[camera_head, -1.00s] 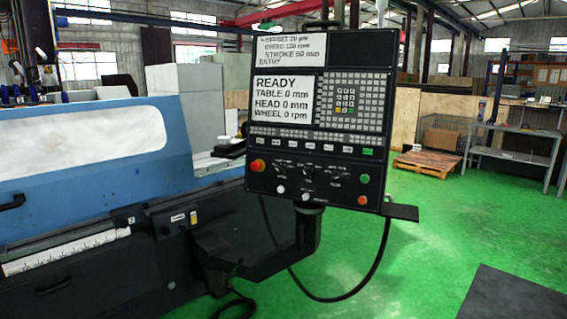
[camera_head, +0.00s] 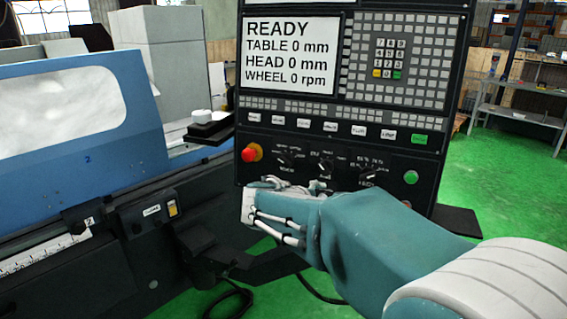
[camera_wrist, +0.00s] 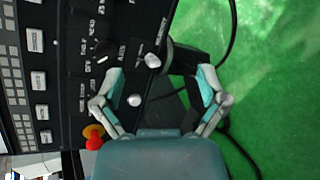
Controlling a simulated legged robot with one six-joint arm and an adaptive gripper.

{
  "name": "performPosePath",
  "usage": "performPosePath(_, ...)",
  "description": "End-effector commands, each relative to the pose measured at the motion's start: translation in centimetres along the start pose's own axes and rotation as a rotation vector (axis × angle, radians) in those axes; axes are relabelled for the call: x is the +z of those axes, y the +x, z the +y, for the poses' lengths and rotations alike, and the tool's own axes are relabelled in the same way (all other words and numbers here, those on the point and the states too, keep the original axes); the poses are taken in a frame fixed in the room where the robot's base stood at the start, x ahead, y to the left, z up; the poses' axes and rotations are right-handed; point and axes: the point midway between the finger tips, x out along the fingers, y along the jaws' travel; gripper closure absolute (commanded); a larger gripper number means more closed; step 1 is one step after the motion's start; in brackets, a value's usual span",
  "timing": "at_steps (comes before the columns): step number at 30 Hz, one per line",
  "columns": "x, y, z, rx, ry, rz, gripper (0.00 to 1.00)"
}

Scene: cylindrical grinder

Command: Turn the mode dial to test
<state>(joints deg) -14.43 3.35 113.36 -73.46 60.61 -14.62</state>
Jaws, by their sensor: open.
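The control panel (camera_head: 255,172) carries three black rotary dials in a row: a left dial (camera_head: 287,158), a middle dial (camera_head: 323,167) and a right dial (camera_head: 366,175). Their labels are too small to read, so I cannot tell which is the mode dial or its setting. My gripper (camera_head: 290,186) is just below the left and middle dials, overlapping the panel's lower edge. In the wrist view my gripper (camera_wrist: 163,76) is open and empty, fingers spread. One black dial (camera_wrist: 103,50) shows left of the fingers there; the left finger hides part of the panel.
A red emergency stop (camera_head: 250,153) sits left of the dials and a green button (camera_head: 410,177) right of them. Two pale knobs, one (camera_wrist: 134,99) and another (camera_wrist: 152,60), are near the fingers. The screen (camera_head: 290,55) reads READY. A blue machine cover (camera_head: 85,155) stands left.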

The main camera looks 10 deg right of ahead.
Motion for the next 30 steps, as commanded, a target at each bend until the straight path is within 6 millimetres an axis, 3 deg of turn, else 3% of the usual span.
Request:
performPosePath(1, -2.3, 0.5, 1.3, 0.065, -0.088, -0.015, 0.08)
performPosePath(6, -9.2, 0.8, 5.7, 0.308, -0.354, -0.079, 0.08)
performPosePath(9, -12.5, 0.5, 7.2, 0.421, -0.462, -0.107, 0.08)
performPosePath(12, -14.6, 0.1, 8.0, 0.494, -0.526, -0.124, 0.08)
performPosePath(19, -15.5, 1.1, 9.1, 0.528, -0.554, -0.136, 0.08)
performPosePath(30, -15.6, 6.8, 12.4, 0.526, -0.552, -0.137, 0.08)
